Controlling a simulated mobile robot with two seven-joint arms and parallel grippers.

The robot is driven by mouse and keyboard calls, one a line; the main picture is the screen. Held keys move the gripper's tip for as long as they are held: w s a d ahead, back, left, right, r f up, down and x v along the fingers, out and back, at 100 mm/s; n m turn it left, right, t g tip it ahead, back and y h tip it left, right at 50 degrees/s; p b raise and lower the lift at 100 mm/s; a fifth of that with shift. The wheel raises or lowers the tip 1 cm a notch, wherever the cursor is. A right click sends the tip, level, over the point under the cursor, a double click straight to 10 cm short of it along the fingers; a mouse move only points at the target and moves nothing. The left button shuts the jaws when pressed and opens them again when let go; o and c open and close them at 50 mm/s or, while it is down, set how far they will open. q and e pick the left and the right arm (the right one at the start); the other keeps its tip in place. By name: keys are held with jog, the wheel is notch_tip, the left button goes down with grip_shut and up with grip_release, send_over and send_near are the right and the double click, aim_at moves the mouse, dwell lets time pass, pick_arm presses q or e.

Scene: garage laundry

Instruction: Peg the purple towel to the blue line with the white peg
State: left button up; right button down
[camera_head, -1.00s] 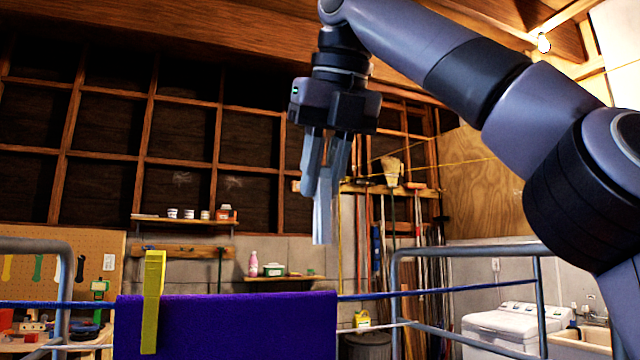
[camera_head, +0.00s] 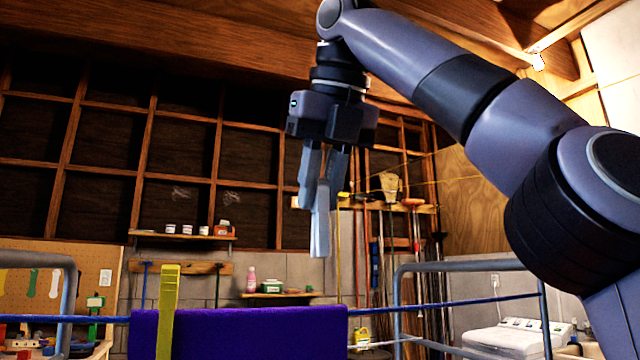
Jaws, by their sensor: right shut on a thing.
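The purple towel (camera_head: 260,333) hangs over the blue line (camera_head: 420,306) at the bottom of the view, its lower part cut off. A yellow peg (camera_head: 168,310) sits upright on the towel near its left end. My right gripper (camera_head: 324,190) points down above the right part of the towel. It is shut on the white peg (camera_head: 320,238), which looks pale grey-blue and hangs below the fingers. The peg's lower end is apart from the towel and line, a little above them in the picture. My left gripper is out of view.
Grey metal rack frames (camera_head: 460,266) stand left and right of the towel, with the line running between them. Behind are a small shelf (camera_head: 280,295) with bottles, long-handled tools, and a white washing machine (camera_head: 505,338). The space around the held peg looks clear.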

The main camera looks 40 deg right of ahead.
aim_at(324, 251)
jog(key=shift+f+b, duration=2.85)
jog(key=shift+f, duration=0.85)
jog(key=shift+f+b, duration=0.7)
jog(key=shift+f, duration=0.85)
jog(key=c, duration=0.9)
grip_release()
jog(key=shift+c, duration=0.2)
jog(key=p+v, duration=0.4)
jog(key=v, duration=0.1)
jog(key=shift+r, duration=0.35)
jog(key=shift+p+v, duration=0.8)
jog(key=shift+s+f, duration=0.1)
jog(key=shift+s, duration=0.05)
